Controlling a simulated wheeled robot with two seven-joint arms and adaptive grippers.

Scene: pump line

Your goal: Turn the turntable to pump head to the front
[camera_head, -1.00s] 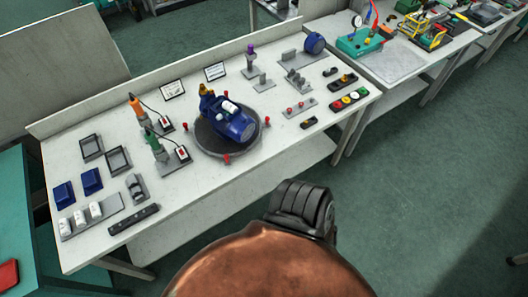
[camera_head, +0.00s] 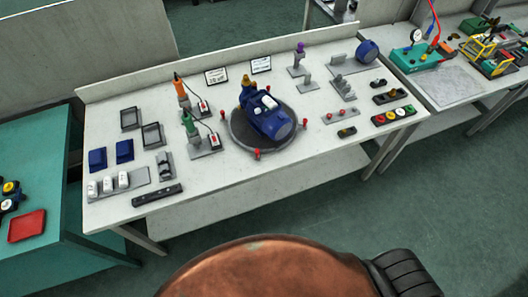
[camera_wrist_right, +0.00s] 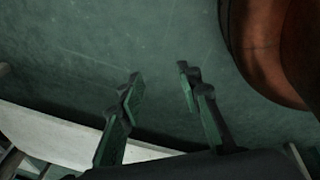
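The round dark turntable (camera_head: 238,138) lies on the white workbench (camera_head: 330,165) in the head view. A blue pump (camera_head: 268,118) with a white part on top sits on it, its brass-yellow end (camera_head: 246,82) at the back and its blue rounded end toward the front right. Red knobs (camera_head: 257,153) stand around the turntable's rim. My right gripper (camera_wrist_right: 157,80) shows in the right wrist view, fingers apart, nothing between them, over the green floor. It is away from the turntable. My left gripper is not in view.
Tool stands with an orange (camera_head: 180,88) and a green tool (camera_head: 189,124) are left of the turntable. Blue bins (camera_head: 124,150) and a grey tray of white parts (camera_head: 137,177) are farther left. A button box (camera_head: 394,115) is at right. Green floor (camera_head: 440,195) lies in front.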

